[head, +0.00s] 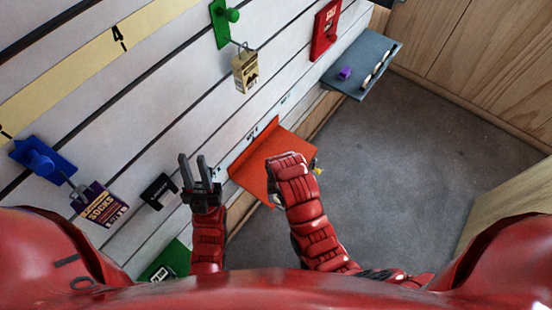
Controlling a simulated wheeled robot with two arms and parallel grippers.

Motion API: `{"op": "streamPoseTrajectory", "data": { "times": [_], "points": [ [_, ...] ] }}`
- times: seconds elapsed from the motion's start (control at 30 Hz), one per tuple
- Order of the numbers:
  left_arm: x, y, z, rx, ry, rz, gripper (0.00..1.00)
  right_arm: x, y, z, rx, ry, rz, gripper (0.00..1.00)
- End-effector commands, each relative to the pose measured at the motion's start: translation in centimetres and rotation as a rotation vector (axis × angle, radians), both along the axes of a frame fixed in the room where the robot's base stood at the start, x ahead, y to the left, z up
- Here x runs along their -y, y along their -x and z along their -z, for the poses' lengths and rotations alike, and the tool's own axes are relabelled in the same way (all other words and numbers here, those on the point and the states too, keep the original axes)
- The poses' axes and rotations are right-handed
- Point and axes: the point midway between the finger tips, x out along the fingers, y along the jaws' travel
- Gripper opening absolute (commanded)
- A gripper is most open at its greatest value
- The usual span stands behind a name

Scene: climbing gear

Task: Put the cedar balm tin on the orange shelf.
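The orange shelf (252,177) sticks out from the slatted wall at the centre, and my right forearm covers part of it. My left gripper (194,160) is left of the shelf, in front of the wall. Its two dark fingers point up, apart, with nothing between them. My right arm reaches over the shelf's right side; its fingers are hidden behind its own wrist. A small yellow bit (318,171) shows beside that wrist; I cannot tell what it is. I cannot make out the cedar balm tin for certain.
A gold pack (245,72) hangs from a green hook, a socks pack (100,204) from a blue hook. A black bracket (158,191) is left of my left gripper. A grey shelf (371,56) at upper right holds a purple piece (345,73). Grey floor lies open at right.

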Motion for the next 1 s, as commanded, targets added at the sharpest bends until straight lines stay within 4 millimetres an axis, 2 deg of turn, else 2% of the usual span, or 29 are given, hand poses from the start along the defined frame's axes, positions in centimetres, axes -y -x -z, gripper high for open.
{"op": "streamPoseTrajectory", "data": {
  "times": [0.07,0.17,0.3,0.63,0.67,0.7,0.73,0.83,1.0],
  "points": [
    [0.0,0.0,0.4,0.000,0.000,0.000,0.27,-1.0,-0.1,0.2,0.003,0.001,-0.002,0.13],
    [0.0,0.0,1.5,0.000,0.000,0.000,0.27,-1.2,-1.7,0.6,0.004,0.002,0.003,0.13],
    [0.0,0.0,3.6,0.000,0.000,0.000,0.27,-1.1,-5.4,1.1,0.007,0.002,0.004,0.13],
    [0.0,0.0,9.1,0.000,0.000,0.000,0.27,-1.1,-12.9,1.9,0.004,0.001,0.003,0.13],
    [0.0,0.0,9.2,0.000,0.000,0.000,0.27,-1.0,-13.5,1.7,0.005,0.001,0.003,0.13],
    [0.0,0.0,8.2,-0.001,0.000,0.000,0.27,-1.0,-13.7,1.1,-0.001,0.003,0.002,0.13],
    [0.0,0.0,8.0,0.000,0.000,0.000,0.27,-1.0,-13.9,1.2,-0.003,0.004,0.001,0.13],
    [0.0,0.0,7.9,0.000,0.000,0.000,0.27,-1.1,-14.9,1.2,0.003,0.001,0.001,0.13],
    [0.0,0.0,7.8,0.000,0.000,0.000,0.27,-1.1,-15.2,1.4,-0.001,0.002,0.001,0.13]
  ]
}}
